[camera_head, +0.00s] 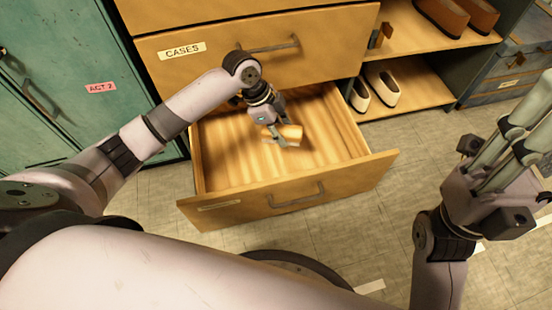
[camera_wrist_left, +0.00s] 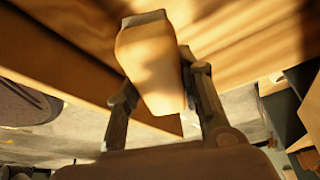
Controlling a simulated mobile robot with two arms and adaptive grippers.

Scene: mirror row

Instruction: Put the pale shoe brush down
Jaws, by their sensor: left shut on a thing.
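The pale shoe brush (camera_head: 291,132) is a small tan block with a lighter end. My left gripper (camera_head: 281,136) is shut on it, inside the space of the open lower drawer (camera_head: 330,160). In the left wrist view the brush (camera_wrist_left: 152,62) sits between the two fingers of the left gripper (camera_wrist_left: 160,90), with ribbed wood behind it. I cannot tell whether the brush touches the drawer floor. My right gripper (camera_head: 510,150) is at the right edge of the head view, away from the drawer; its fingertips run out of the picture.
The drawer's floor is bare around the brush. A shut drawer labelled CASES (camera_head: 182,50) is above. Pale shoes (camera_head: 383,85) and brown shoes (camera_head: 460,14) stand on shelves at the right. A green locker (camera_head: 90,60) is at the left. Tiled floor (camera_head: 390,205) lies in front.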

